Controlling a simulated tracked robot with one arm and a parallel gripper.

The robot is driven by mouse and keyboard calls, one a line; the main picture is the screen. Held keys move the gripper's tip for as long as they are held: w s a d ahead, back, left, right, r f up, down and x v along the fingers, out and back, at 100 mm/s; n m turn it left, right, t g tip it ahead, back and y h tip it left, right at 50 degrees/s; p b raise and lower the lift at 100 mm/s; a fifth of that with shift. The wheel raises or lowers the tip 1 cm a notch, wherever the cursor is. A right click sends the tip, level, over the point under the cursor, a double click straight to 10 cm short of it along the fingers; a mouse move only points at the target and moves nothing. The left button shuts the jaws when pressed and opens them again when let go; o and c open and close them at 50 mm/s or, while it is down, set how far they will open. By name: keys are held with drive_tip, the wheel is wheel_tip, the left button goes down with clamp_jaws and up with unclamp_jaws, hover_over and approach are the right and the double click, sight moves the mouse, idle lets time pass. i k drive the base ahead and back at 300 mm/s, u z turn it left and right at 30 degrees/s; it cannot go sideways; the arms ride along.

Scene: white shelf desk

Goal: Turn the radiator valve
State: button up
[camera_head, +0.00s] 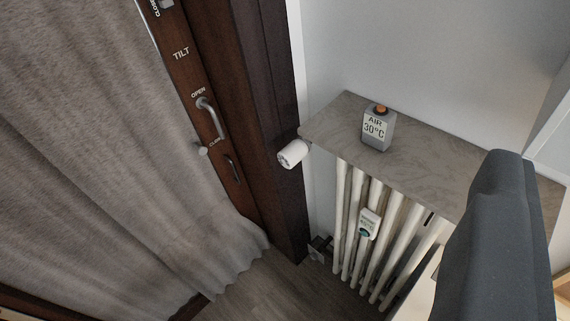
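The radiator valve (293,153) is a short white cylinder-shaped knob with a rounded end. It sticks out to the left near the upper left corner of the radiator, just under the end of the grey shelf. The radiator (343,215) has several upright white tubes and stands below the shelf, against the wall. My gripper is not in view, so its opening and its distance from the valve cannot be seen. Nothing is seen touching the valve.
A small white gauge (368,224) hangs on the radiator. A dark grey chair-like shape (500,235) blocks the right foreground. A brown frame with handle (213,118) and a curtain (100,160) fill the left.

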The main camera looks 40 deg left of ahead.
sight(293, 153)
drive_tip(key=k, duration=1.5)
drive_tip(key=u, duration=1.15)
drive_tip(key=i, duration=1.75)
drive_tip(key=z, duration=0.95)
